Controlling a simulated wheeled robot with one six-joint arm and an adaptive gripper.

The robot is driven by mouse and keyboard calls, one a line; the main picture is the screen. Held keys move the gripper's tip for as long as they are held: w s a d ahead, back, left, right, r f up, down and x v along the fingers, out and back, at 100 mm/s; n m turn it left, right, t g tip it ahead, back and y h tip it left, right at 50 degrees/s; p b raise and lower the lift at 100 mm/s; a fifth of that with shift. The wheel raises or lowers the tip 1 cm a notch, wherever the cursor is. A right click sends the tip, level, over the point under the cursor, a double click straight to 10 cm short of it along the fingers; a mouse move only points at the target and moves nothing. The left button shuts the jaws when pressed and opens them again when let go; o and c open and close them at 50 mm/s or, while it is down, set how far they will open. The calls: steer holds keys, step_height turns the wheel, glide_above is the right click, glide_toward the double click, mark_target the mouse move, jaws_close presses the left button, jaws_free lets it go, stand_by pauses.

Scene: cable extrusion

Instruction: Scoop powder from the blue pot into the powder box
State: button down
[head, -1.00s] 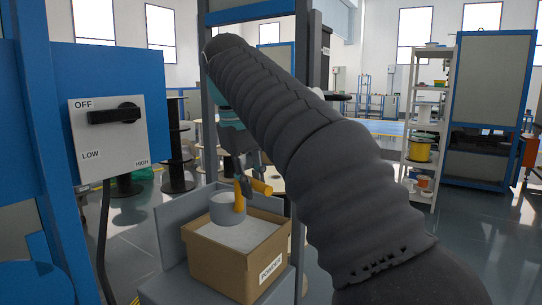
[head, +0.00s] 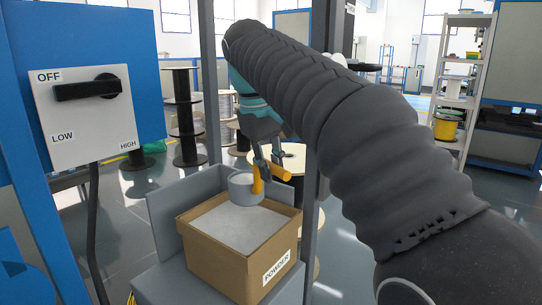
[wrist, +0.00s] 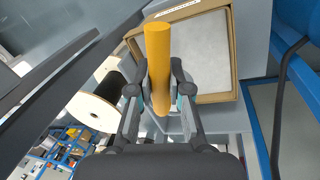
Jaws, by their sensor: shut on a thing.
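My gripper (head: 266,163) is shut on the yellow handle of a scoop, whose grey cup (head: 245,190) is roughly upright at the far side of the powder box. Whether the cup holds powder I cannot tell. The powder box (head: 222,256) is an open brown carton labelled POWDER, with pale grey powder (head: 238,228) inside. It also shows in the wrist view (wrist: 233,55). I see no blue pot in these views.
The box sits on a grey stand (head: 165,278) with raised back plates. A blue cabinet with a switch panel (head: 85,115) is at left, with a black cable (head: 93,220). A grey post (head: 312,220) stands right of the box. Cable spools (head: 185,115) stand behind.

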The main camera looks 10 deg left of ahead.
steer(key=s+a+f+t+h+b, duration=0.5)
steer(key=s+a+t+h+b, duration=0.1)
steer(key=t+h, duration=0.3)
steer(key=shift+s+f+t+h+b, duration=0.2)
steer(key=shift+s+t+h+b, duration=0.1)
steer(key=shift+t+b, duration=0.45)
stand_by(0.8)
